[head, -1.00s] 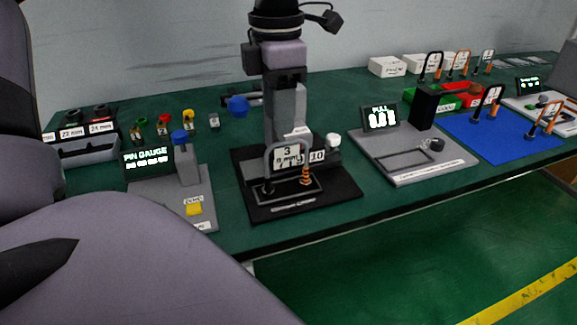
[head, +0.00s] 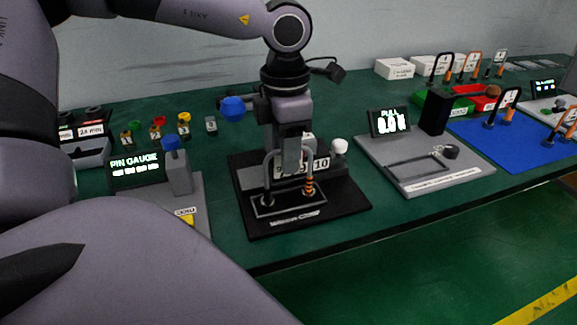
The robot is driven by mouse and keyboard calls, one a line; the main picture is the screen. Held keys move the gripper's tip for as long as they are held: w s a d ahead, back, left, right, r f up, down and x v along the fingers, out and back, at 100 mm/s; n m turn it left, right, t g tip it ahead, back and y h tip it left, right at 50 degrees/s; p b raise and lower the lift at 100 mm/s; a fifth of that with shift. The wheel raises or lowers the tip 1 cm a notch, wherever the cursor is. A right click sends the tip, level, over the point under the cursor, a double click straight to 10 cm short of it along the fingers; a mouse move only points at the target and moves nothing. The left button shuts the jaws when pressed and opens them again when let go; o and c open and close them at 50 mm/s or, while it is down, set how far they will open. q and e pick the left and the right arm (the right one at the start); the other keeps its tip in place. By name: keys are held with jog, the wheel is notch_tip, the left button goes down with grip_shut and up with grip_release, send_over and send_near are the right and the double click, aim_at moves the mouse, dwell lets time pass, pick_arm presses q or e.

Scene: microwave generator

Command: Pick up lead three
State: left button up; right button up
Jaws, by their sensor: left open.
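Lead three (head: 309,184) is a grey arched lead with a dark left end and an orange-banded right end. It stands upright in the black fixture (head: 335,208) at the middle of the bench; its number tag is now mostly covered. My left gripper (head: 291,160) points down from above, right at the top of the arch, and is open. A grey finger covers the top middle of the lead; I cannot tell whether it touches. My right gripper is not in view.
A pin gauge stand (head: 178,172) is to the left and a pull tester (head: 420,160) to the right. A white knob (head: 339,146) stands close beside the gripper.

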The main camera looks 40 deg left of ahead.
pick_arm(q)
jog(key=shift+f, duration=0.2)
grip_shut()
